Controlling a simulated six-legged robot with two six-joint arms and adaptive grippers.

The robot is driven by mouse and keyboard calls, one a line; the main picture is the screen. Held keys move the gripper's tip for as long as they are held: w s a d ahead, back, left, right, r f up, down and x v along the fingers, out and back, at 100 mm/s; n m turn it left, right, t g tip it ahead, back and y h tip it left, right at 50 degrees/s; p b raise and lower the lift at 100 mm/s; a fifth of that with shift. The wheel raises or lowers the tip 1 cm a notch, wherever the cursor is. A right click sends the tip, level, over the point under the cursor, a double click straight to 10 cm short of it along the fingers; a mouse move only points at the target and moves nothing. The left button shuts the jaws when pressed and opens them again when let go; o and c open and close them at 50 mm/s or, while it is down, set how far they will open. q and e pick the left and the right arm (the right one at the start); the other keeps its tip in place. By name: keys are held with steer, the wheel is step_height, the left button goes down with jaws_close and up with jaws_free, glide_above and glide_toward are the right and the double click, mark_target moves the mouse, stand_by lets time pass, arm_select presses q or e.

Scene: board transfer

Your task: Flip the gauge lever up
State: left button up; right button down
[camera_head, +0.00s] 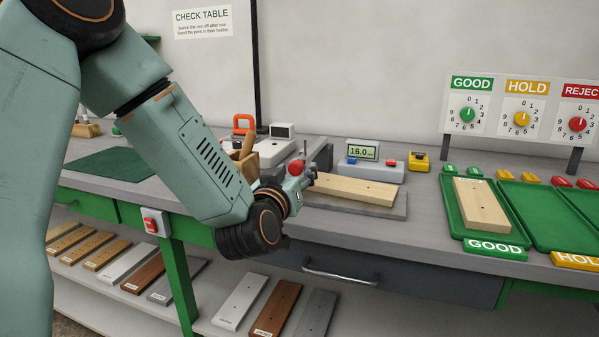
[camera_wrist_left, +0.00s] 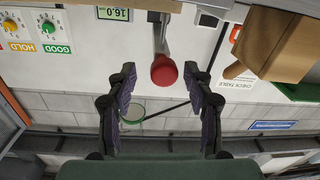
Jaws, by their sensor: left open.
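The gauge lever's red ball knob (camera_head: 297,167) shows at the gauge's left end, beside my left gripper (camera_head: 302,181). In the left wrist view the red knob (camera_wrist_left: 163,73) sits at the end of a grey lever arm (camera_wrist_left: 162,38), between or just beyond the open fingertips of my left gripper (camera_wrist_left: 159,75). A gap shows on both sides of the knob. I cannot tell its depth between the fingers. A wooden board (camera_head: 355,189) lies on the grey gauge base (camera_head: 375,209). The gauge display (camera_head: 362,152) reads 16.0. My right gripper is not in view.
A wooden box (camera_head: 271,153) stands close behind my left wrist. A yellow button box (camera_head: 419,161) is right of the display. Green trays (camera_head: 530,215) stand at the right, one holding a board (camera_head: 481,205). A drawer handle (camera_head: 340,273) is below the table edge.

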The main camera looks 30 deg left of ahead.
arm_select(q)
steer(key=shift+w+a+f, duration=0.2)
steer(key=shift+w+a, duration=0.45)
steer(key=shift+w, duration=0.15)
steer(key=shift+r, duration=0.1)
steer(key=shift+w+d+r, duration=0.1)
steer(key=shift+d+r, duration=0.05)
steer(key=shift+d, duration=0.1)
steer(key=shift+w+a, duration=0.15)
steer(key=shift+c, duration=0.5)
steer(key=shift+a, duration=0.1)
steer(key=c, duration=0.3)
steer(key=shift+d, duration=0.2)
steer(key=c, duration=0.3)
jaws_close()
